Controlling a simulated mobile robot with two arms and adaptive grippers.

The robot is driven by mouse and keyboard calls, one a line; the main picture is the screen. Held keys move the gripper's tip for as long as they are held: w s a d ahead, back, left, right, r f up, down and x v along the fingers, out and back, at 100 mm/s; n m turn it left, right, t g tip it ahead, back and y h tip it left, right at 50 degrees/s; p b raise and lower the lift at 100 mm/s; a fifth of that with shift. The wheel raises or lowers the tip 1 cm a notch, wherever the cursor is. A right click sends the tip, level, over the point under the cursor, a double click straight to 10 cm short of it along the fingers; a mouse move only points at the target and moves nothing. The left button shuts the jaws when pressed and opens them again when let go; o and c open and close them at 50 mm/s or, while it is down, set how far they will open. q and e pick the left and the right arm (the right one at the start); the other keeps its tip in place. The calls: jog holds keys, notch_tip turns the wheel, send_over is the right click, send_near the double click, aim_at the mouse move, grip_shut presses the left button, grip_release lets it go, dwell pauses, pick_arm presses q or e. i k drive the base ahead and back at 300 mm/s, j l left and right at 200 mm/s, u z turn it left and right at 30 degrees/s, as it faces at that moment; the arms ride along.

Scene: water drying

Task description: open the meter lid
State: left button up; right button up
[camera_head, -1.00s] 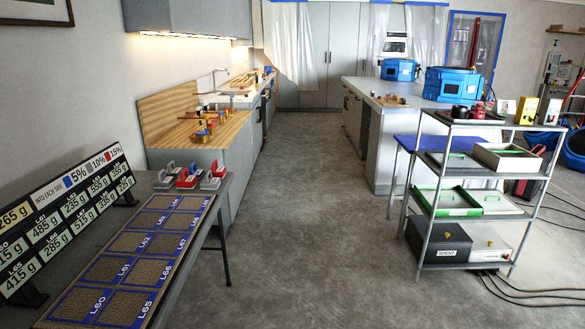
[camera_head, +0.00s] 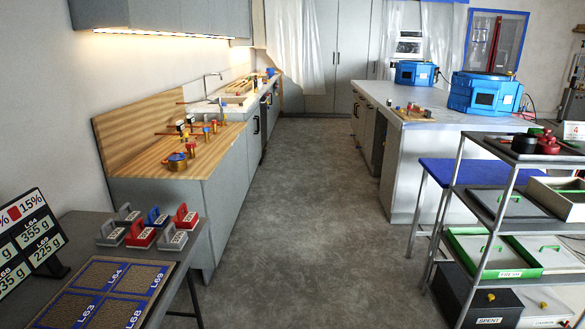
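A small round brass-coloured fitting with blue on top (camera_head: 177,161) stands near the front edge of the wooden counter (camera_head: 140,150) at left. It may be the meter, but it is too small to tell whether its lid is open or shut. Several brass, red and blue fittings (camera_head: 205,132) stand farther back along a copper-coloured pipe on the same counter. Similar small fittings on a board (camera_head: 413,111) lie on the grey island at right. Neither of my grippers is in view.
A table at lower left holds several red, blue and grey handled blocks (camera_head: 140,234) and a labelled mat (camera_head: 112,271). A metal shelf rack (camera_head: 483,262) and blue-topped table (camera_head: 462,172) stand at right. The grey floor (camera_head: 312,215) between is clear.

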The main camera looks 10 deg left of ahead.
aim_at(177, 157)
jog(key=i, duration=1.65)
jog(key=i+u, duration=0.15)
jog(key=i, duration=0.25)
jog(key=i+l+u, duration=0.2)
jog(key=i, duration=0.25)
jog(key=i+l+u, duration=0.15)
jog(key=i, duration=0.25)
jog(key=i+l+u, duration=0.2)
jog(key=i, duration=0.2)
